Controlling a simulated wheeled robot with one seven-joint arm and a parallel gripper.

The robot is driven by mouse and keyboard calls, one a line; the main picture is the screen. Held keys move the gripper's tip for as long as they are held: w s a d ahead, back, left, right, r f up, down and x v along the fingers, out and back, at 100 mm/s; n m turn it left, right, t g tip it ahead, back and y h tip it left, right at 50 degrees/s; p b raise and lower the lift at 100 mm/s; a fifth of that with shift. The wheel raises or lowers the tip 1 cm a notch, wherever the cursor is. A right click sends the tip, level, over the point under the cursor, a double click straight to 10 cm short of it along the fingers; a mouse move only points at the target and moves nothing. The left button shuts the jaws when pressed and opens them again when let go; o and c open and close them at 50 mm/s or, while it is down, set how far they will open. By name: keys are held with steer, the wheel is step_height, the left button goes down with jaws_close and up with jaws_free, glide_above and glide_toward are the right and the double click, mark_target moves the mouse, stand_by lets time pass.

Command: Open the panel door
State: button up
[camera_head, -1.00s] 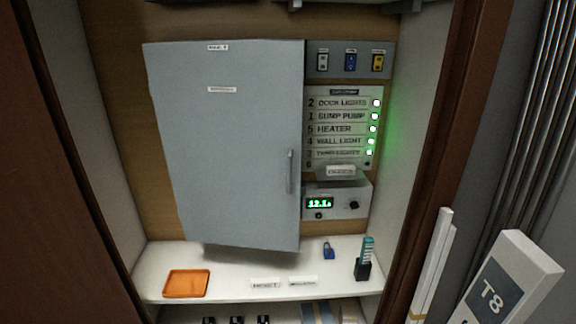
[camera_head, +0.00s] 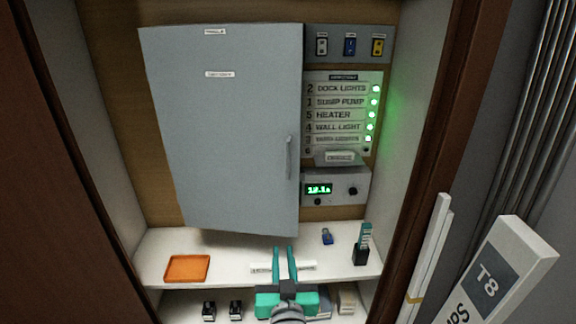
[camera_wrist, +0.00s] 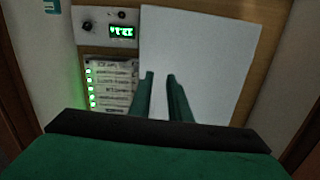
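The grey panel door (camera_head: 225,130) is closed on the back wall of the cabinet. Its vertical handle (camera_head: 289,158) is near the door's right edge. My gripper (camera_head: 284,250) is in front of the shelf, below the handle in the head view. Its two green fingers point upward and stand slightly apart with nothing visible between them. In the wrist view the fingers (camera_wrist: 160,80) show a gap and overlap the pale door (camera_wrist: 205,50). The handle cannot be made out in the wrist view.
Right of the door are a label board (camera_head: 338,115) with green lights, a switch plate (camera_head: 350,45) and a display box (camera_head: 335,188). The shelf (camera_head: 225,260) holds an orange tray (camera_head: 187,268), a blue item (camera_head: 327,236) and a dark holder (camera_head: 361,254). A T8 box (camera_head: 500,270) stands at lower right.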

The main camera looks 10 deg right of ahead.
steer(key=w+d+r, duration=0.1)
steer(key=w+r, duration=0.3)
steer(key=r, duration=0.5)
glide_toward(288, 153)
steer(key=shift+n+t, duration=0.3)
steer(key=shift+t, duration=0.1)
steer(key=w, duration=1)
steer(key=shift+w+d+f, duration=0.3)
jaws_close()
